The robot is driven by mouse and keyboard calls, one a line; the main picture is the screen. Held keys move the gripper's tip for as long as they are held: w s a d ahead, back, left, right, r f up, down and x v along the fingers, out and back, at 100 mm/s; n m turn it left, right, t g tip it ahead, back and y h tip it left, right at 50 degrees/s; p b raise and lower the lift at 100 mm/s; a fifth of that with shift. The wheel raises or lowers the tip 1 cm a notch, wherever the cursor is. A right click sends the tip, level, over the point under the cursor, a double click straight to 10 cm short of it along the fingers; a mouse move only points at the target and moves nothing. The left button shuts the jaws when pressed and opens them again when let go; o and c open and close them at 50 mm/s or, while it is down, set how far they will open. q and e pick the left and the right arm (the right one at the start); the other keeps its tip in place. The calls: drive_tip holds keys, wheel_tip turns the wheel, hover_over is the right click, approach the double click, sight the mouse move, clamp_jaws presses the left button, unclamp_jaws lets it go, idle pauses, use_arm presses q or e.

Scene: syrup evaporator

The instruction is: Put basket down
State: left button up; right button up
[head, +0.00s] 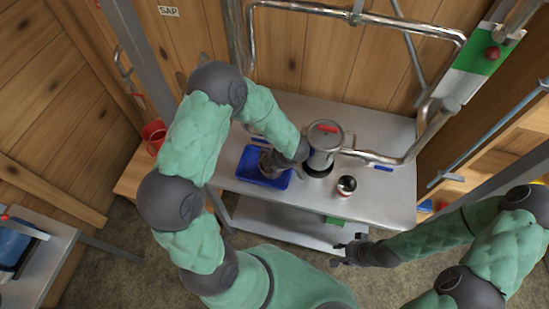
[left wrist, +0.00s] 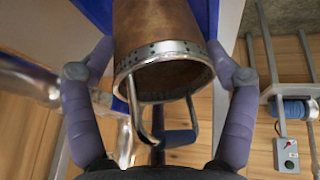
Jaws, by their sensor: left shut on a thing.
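The basket (left wrist: 158,40) is a brown cylinder with a perforated metal rim, a wire bail and a dark grip. In the left wrist view my left gripper (left wrist: 160,65) has a finger on either side of it and is shut on it. In the head view the left gripper (head: 283,164) is over the blue tray (head: 287,180) on the steel table, and the basket (head: 267,160) is partly hidden under it. I cannot tell whether the basket touches the tray floor. My right gripper (head: 340,253) is open and empty in front of the table.
A steel canister with a red handle (head: 323,147) stands right of the tray, with a small open can (head: 346,186) in front of it. Steel pipes (head: 385,160) run at the right and back. A red bucket (head: 153,137) is at the left. The table's right front (head: 390,205) is clear.

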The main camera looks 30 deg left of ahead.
use_arm(q)
drive_tip(key=shift+w+f, duration=0.1)
drive_tip(key=shift+f, duration=0.25)
drive_tip(key=shift+w+a+r+g+p, duration=0.15)
drive_tip(key=shift+w+g+p, duration=0.15)
drive_tip(key=shift+w+p, duration=0.2)
drive_tip(key=shift+w+a+m+g+h+p, duration=0.2)
drive_tip(key=shift+w+g+p, duration=0.15)
drive_tip(key=shift+w+g, duration=0.25)
drive_tip(key=shift+w+a+m+g+h+p, duration=0.1)
drive_tip(key=shift+w+m+g+h+p, duration=0.1)
drive_tip(key=shift+w+g+p, duration=0.3)
drive_tip(key=shift+f+b, duration=0.3)
drive_tip(key=shift+f, duration=0.45)
drive_tip(key=shift+s, duration=0.1)
drive_tip(key=o, duration=1.1)
drive_tip(key=shift+f, duration=0.1)
drive_tip(key=shift+d, duration=0.1)
drive_tip(key=p+v, duration=0.1)
drive_tip(key=v, duration=1.1)
